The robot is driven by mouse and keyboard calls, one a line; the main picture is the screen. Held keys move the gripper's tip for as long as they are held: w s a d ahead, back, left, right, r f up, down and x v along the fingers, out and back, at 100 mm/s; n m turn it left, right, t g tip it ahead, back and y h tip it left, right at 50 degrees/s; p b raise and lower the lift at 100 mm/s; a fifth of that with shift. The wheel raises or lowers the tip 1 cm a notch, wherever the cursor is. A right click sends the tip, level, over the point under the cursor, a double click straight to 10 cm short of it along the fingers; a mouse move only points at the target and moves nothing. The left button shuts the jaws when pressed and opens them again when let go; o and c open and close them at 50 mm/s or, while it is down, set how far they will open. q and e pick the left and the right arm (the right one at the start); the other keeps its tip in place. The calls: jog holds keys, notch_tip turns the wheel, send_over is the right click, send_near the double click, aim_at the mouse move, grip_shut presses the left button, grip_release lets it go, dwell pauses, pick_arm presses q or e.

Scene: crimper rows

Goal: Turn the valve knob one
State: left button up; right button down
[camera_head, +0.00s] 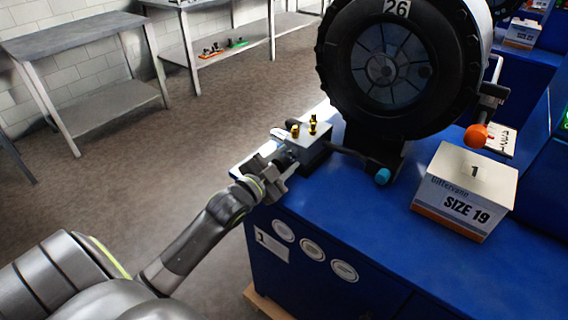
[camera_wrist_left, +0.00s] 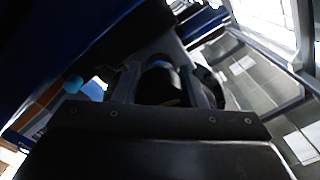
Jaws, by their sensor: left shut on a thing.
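In the left wrist view, the dark rounded knob (camera_wrist_left: 160,83) lies between the two fingers. The fingers hide most of the knob in the head view, so how far it is turned cannot be told. My right gripper is in neither view.
The blue machine (camera_head: 385,240) carries a big black crimper wheel (camera_head: 390,66) marked 26. A lever with a blue tip (camera_head: 382,176), an orange ball handle (camera_head: 475,136) and a SIZE 19 box (camera_head: 465,190) are to the right. Grey tables (camera_head: 75,40) stand behind open floor.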

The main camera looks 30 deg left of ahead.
pick_arm(q)
jog(key=shift+m, duration=0.4)
jog(key=o, duration=1)
jog(key=shift+s+a, duration=0.25)
jog(key=shift+s, duration=2.65)
jog(key=shift+s+a, duration=0.2)
jog(key=shift+s, duration=2.7)
jog(key=shift+s+a, duration=0.25)
jog(key=shift+s, duration=2.65)
jog(key=shift+p, duration=0.3)
